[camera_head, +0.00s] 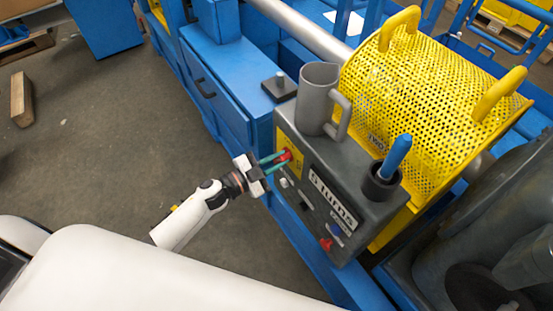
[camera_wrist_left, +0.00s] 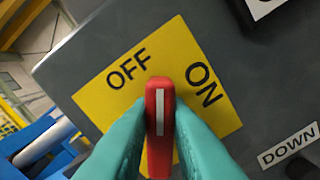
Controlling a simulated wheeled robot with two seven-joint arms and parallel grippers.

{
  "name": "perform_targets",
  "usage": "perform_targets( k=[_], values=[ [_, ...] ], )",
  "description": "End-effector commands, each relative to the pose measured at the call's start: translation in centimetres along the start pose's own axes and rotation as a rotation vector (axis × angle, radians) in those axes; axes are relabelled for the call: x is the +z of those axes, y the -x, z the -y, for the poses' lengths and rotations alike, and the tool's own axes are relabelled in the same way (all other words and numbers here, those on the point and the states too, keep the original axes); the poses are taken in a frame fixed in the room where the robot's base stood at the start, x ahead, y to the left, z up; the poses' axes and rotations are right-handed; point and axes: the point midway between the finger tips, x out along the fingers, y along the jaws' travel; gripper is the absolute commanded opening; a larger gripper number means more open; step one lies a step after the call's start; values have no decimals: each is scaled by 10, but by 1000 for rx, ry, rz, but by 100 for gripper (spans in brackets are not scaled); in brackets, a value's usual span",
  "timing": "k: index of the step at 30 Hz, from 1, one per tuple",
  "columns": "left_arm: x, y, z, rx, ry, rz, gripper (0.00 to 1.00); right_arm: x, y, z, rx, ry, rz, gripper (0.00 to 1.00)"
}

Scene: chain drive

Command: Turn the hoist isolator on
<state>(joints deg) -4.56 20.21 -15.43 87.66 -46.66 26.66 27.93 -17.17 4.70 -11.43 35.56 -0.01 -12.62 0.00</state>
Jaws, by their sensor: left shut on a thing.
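The hoist isolator is a red knob (camera_head: 286,155) with a white line, on a yellow plate (camera_wrist_left: 88,96) marked OFF and ON. In the left wrist view the red knob (camera_wrist_left: 160,125) has its upper end between the two words, and its white line runs nearly straight up the picture. My left gripper (camera_head: 283,161) has its teal fingers shut on the knob, one on each side. The knob's lower end and part of the plate are hidden by the fingers. My right gripper is not in view.
The grey control box (camera_head: 318,165) carries a grey mug (camera_head: 316,95) and a blue-handled tool in a dark cup (camera_head: 380,182). Behind it stands a yellow perforated guard (camera_head: 430,95). A DOWN label (camera_wrist_left: 289,145) is near the plate. The floor at left is mostly open.

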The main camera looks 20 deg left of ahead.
Motion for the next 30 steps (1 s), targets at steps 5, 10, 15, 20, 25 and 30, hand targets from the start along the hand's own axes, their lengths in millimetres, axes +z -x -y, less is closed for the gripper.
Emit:
perform_targets(
  k=[5,10,15,20,25,30],
  values=[
    [-2,0,3,-1,-169,-1,0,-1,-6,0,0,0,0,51],
    [-3,0,5,0,-331,-1,0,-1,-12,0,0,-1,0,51],
    [-4,1,7,-1,-492,0,0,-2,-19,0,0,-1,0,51],
    [-4,0,8,-1,-635,-1,0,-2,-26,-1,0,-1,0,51],
    [-5,0,9,-1,-770,0,0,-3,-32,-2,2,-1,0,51],
    [-6,1,10,-2,-870,0,0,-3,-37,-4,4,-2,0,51]
  ],
)
